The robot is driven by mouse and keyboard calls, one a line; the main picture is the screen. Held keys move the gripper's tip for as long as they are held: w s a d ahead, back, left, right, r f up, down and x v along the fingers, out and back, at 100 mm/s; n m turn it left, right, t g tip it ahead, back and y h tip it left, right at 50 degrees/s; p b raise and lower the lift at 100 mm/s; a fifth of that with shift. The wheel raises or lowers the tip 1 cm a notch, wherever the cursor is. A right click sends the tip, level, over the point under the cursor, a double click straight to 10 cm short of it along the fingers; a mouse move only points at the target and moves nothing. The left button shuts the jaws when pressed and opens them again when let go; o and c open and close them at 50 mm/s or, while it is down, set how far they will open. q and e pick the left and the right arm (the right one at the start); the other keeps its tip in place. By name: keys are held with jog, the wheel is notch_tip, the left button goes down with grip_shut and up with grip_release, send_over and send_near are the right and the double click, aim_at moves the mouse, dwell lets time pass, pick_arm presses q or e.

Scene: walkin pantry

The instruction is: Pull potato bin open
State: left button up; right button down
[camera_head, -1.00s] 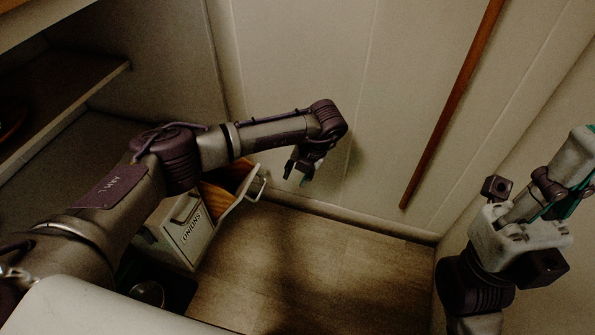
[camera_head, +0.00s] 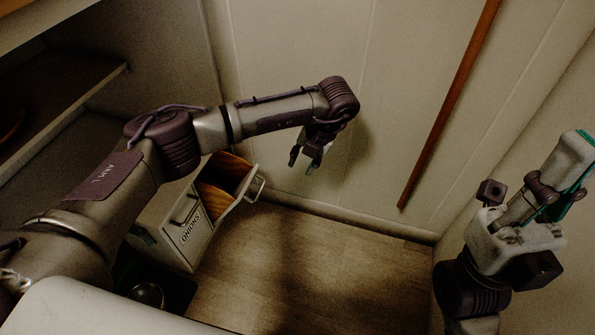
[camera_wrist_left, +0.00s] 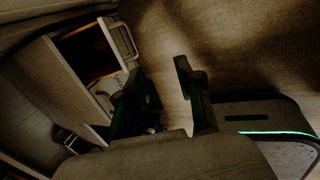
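A light bin with a brown wooden inside (camera_head: 225,175) stands tilted open beside the closed ONIONS bin (camera_head: 190,238). Its front carries a bar handle (camera_head: 260,188); any label on it is not readable here. I take it for the potato bin. It also shows in the left wrist view with its handle (camera_wrist_left: 125,38). My left gripper (camera_head: 304,158) is open and empty, above and to the right of that handle, apart from it. Its two fingers are spread in the left wrist view (camera_wrist_left: 165,100). My right gripper (camera_head: 572,165) is at the right edge; its finger state is unclear.
Dark shelves (camera_head: 60,85) stand at the left. A pale panelled wall (camera_head: 300,60) with a wooden pole (camera_head: 450,105) is behind. The wooden floor (camera_head: 310,270) in front of the bins is clear. A dark round object (camera_head: 148,293) is low by the ONIONS bin.

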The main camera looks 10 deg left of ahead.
pick_arm(q)
jog(key=v, duration=0.6)
